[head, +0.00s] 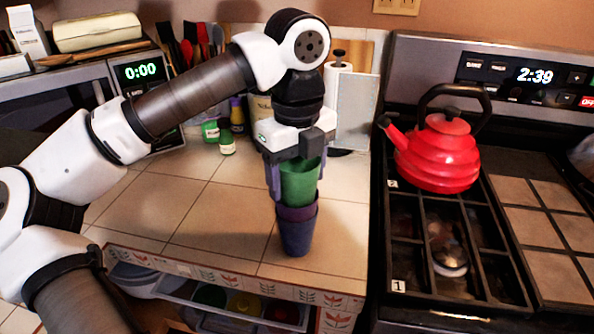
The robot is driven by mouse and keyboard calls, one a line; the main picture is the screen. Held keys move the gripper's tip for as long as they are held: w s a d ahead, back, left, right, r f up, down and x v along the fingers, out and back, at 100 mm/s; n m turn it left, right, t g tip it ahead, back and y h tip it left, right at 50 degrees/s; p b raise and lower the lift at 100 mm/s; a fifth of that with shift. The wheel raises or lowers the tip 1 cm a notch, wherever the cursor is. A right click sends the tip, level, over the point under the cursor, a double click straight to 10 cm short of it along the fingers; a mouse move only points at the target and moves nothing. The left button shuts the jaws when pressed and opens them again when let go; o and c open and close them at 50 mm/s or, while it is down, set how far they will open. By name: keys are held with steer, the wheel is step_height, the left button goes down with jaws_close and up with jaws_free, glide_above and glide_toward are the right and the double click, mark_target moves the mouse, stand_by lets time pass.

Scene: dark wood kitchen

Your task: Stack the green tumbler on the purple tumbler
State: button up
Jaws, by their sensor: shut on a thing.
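The green tumbler (300,181) is held upright between the fingers of my gripper (294,186). My gripper points down and is shut on it. The purple tumbler (296,236) stands upright on the tiled counter directly below. The lower part of the green tumbler is hidden at the purple tumbler's rim and appears to be inside it. I cannot tell whether the green tumbler rests on the purple one.
A red kettle (436,152) stands on the stove to the right. Small green-labelled bottles (227,143) and a paper towel roll (337,85) stand at the back. A microwave (60,98) is at the left. An open drawer (235,304) lies below the counter's front edge. The tiles left of the tumblers are clear.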

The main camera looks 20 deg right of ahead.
steer(key=shift+f+b, duration=0.6)
steer(key=shift+b, duration=0.05)
steer(key=o, duration=1)
steer(key=shift+r, duration=0.15)
steer(key=shift+r+p, duration=0.3)
steer(key=shift+p, duration=0.15)
step_height(320, 180, up, 12)
steer(key=shift+r, duration=0.25)
